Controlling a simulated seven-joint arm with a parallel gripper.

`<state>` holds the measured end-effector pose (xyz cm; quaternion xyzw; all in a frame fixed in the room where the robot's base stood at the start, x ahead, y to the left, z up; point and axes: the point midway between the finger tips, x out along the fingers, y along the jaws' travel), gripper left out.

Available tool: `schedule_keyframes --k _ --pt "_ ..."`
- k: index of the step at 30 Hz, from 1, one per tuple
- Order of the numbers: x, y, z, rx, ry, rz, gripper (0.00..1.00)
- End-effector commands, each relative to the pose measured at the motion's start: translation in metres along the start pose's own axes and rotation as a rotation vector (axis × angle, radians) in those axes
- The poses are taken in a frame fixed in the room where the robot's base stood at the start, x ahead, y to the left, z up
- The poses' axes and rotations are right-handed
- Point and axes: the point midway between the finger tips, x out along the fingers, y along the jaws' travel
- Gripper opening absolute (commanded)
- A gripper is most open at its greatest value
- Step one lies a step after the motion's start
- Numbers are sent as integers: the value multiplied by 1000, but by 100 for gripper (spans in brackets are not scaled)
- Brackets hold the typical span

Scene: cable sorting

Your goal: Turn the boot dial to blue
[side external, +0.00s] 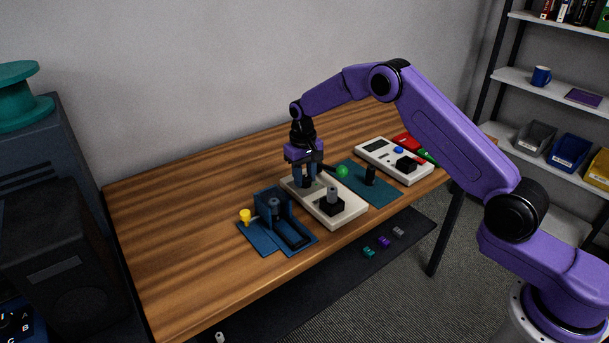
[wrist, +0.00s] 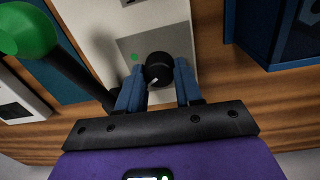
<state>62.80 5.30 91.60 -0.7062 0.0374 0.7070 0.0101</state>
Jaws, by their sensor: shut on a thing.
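A round black dial (wrist: 158,66) with a white mark on its near rim stands on a grey patch of a cream panel (wrist: 128,22). A green dot (wrist: 134,57) shows on the patch, left of the dial; no blue mark is visible. My gripper (wrist: 160,76) is shut on the dial, with one blue finger on each side. In the side external view my gripper (side external: 303,183) points down at the back left end of the cream panel (side external: 346,215), where the fingers hide the dial.
A black lever with a green ball (side external: 342,171) rises close right of my gripper, by a teal plate (side external: 384,194). A blue fixture (side external: 271,218) with a yellow knob (side external: 245,215) stands left. Another cream panel (side external: 375,151) lies right. The table's left part is clear.

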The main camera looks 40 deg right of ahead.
Motion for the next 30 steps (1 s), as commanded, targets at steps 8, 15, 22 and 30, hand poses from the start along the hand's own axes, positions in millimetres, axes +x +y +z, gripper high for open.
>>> schedule_keyframes --k 8,15,22,30 --pt "-1 0 1 -1 -3 1 48" --pt "0 0 0 -2 -1 0 60" --pt "-9 0 -1 -2 2 0 60" --pt "-57 0 -1 -2 4 -1 60"
